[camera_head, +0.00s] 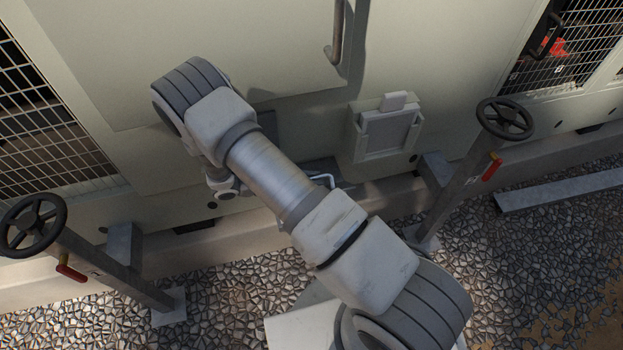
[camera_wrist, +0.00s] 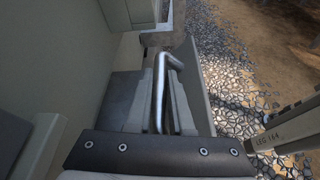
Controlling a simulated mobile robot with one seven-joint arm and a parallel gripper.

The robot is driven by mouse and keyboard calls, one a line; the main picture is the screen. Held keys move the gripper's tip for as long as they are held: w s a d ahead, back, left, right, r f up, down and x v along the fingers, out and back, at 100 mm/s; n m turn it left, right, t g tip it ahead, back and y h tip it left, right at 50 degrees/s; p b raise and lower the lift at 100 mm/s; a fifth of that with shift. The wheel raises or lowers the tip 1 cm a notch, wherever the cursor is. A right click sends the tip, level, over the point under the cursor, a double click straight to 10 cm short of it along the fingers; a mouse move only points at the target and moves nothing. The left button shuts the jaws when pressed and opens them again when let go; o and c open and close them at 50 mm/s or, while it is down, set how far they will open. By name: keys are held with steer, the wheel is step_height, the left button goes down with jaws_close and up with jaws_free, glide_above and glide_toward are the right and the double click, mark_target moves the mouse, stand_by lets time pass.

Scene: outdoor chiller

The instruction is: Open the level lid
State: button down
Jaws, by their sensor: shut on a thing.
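A bent metal handle bar (camera_wrist: 160,88) rises between the two grey fingers of my gripper (camera_wrist: 162,100) in the wrist view. My gripper is shut on this handle. Behind it is a grey metal box or lid (camera_wrist: 205,95) against the pale chiller wall; the fingers hide much of it, and I cannot tell how far the lid is open. In the head view my arm covers most of this spot. Only a bit of bent handle (camera_head: 325,178) and dark grey box edge (camera_head: 318,165) show beside the arm.
A pale latch box (camera_head: 388,130) is on the wall to the right. Posts with handwheels stand at left (camera_head: 33,225) and right (camera_head: 505,118). A vertical wall handle (camera_head: 338,35) is above. Gravel (camera_head: 235,300) lies in front.

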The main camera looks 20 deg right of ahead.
stand_by(0.3)
steer(key=c, duration=0.8)
jaws_free()
steer(key=shift+a, duration=0.1)
steer(key=p+v, duration=0.2)
steer(key=v, duration=1.5)
steer(key=shift+p, duration=0.3)
steer(key=shift+a+r, duration=0.15)
